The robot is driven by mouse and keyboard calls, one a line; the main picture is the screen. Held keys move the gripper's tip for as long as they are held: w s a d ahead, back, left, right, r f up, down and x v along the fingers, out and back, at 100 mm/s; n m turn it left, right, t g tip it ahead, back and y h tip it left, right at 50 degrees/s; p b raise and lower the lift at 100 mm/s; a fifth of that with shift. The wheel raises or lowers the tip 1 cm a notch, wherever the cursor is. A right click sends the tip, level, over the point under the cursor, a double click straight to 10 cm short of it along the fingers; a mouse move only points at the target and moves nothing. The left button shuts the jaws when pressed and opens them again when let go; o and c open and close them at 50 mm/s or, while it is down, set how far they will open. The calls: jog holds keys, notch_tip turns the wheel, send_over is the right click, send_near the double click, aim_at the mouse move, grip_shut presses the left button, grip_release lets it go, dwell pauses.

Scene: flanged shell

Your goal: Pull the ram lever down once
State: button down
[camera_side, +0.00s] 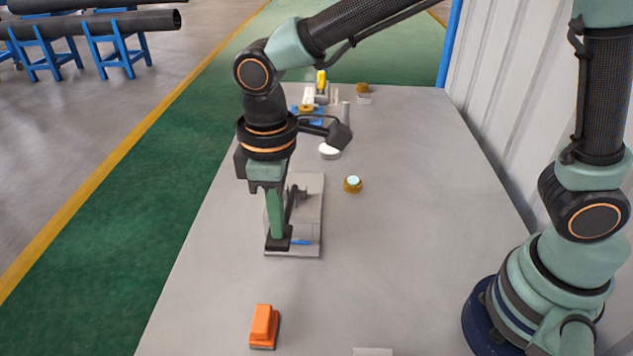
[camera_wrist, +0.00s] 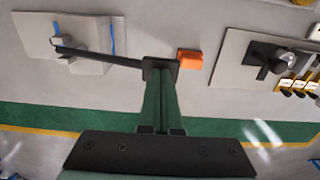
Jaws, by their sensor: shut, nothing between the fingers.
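The press stands on a pale grey base plate (camera_side: 312,222) on the bench, partly hidden behind my gripper in the side view. Its dark ram lever (camera_wrist: 100,57) shows in the wrist view as a thin bar running from a hub at the left to my fingertips. My gripper (camera_side: 277,243) points straight down over the near part of the plate, its green fingers together with black tips. It is shut and empty. In the wrist view, the tips (camera_wrist: 160,69) overlap the lever's end; whether they touch it I cannot tell.
An orange block (camera_side: 263,325) lies in front of the plate. A small brass-coloured round part (camera_side: 352,184) and a white disc (camera_side: 329,151) stand behind and to the right. In the wrist view, another plate with a black knob (camera_wrist: 265,60) lies at the right. The bench's right middle is clear.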

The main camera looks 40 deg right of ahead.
notch_tip(320, 180, down, 7)
dwell(2.0)
jog(key=shift+f, duration=0.1)
dwell(0.3)
jog(key=shift+r, duration=6.6)
jog(key=s+d+r+m+t, duration=0.1)
jog(key=d+m, duration=0.3)
jog(key=d, duration=0.7)
jog(key=s+d+r+m+t, duration=0.1)
jog(key=d+m+t, duration=0.3)
jog(key=d, duration=0.8)
jog(key=shift+s+d+r+m+t, duration=0.25)
jog(key=shift+s+r+m+t, duration=0.1)
jog(key=shift+s+m, duration=0.2)
